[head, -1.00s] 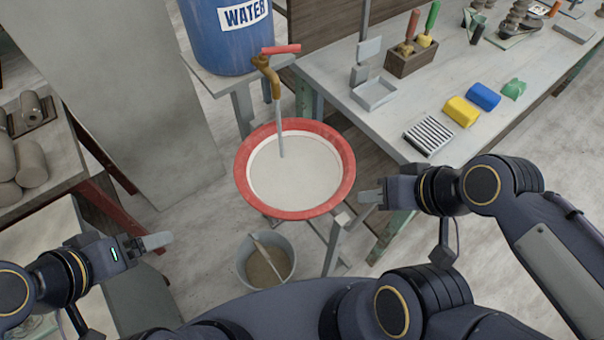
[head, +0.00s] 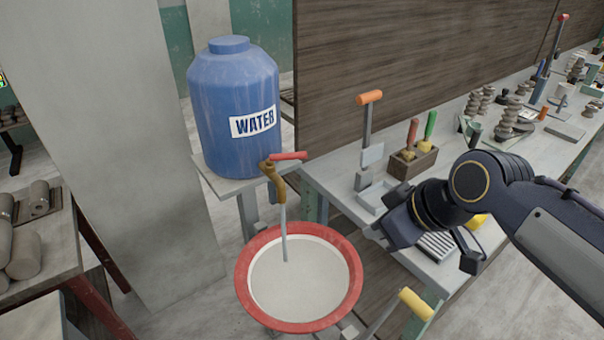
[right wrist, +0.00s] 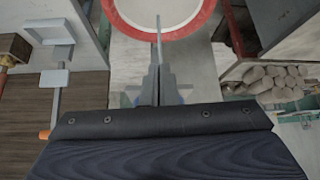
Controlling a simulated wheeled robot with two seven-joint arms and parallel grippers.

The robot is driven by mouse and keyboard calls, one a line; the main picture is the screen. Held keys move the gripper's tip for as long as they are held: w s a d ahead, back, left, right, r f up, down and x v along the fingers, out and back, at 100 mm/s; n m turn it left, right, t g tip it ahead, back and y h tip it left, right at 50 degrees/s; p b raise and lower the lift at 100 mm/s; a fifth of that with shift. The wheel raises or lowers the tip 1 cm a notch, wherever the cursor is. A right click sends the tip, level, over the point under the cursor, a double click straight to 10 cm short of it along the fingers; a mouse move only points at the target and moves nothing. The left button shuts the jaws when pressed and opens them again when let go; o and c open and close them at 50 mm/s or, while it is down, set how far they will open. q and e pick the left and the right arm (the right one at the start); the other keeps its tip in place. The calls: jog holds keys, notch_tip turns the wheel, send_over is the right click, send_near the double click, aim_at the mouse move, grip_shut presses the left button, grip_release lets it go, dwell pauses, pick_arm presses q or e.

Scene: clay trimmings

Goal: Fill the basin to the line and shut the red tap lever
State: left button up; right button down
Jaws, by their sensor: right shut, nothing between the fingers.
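The basin (head: 356,283), with a red rim and whitish contents, stands below the tap (head: 272,180). A thin grey stream (head: 284,235) runs from the spout into it. I cannot make out the fill line. The red tap lever (head: 288,156) points right from the tap. My right gripper (head: 374,232) is shut and empty, right of the basin and lower than the lever, touching neither. In the right wrist view its closed fingers (right wrist: 158,75) point towards the basin (right wrist: 205,22). My left gripper is not in view.
A blue barrel labelled WATER (head: 236,110) stands behind the tap. A bench (head: 335,185) on the right holds a wooden tool block (head: 412,162), a grey tray and an orange-handled upright tool (head: 368,110). A yellow-handled bar (head: 416,304) is right of the basin. Clay rolls (head: 22,250) lie at left.

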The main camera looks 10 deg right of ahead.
aim_at(288, 156)
jog(key=w+a+r+n+y+b, duration=0.1)
jog(key=w+a+r+n, duration=0.15)
jog(key=w+n, duration=0.35)
jog(key=w+a+r+n+b, duration=0.1)
jog(key=w+a+r+n, duration=0.15)
jog(key=w, duration=0.45)
pick_arm(q)
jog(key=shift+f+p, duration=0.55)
jog(key=shift+p, duration=0.4)
pick_arm(e)
jog(key=w+a+f, duration=0.2)
jog(key=w+f, duration=0.3)
jog(key=w, duration=0.4)
jog(key=shift+w+a+f+n+t, duration=0.3)
jog(key=shift+w+f+n, duration=0.05)
jog(key=shift+f+n, duration=0.1)
jog(key=shift+w+d+r, duration=0.1)
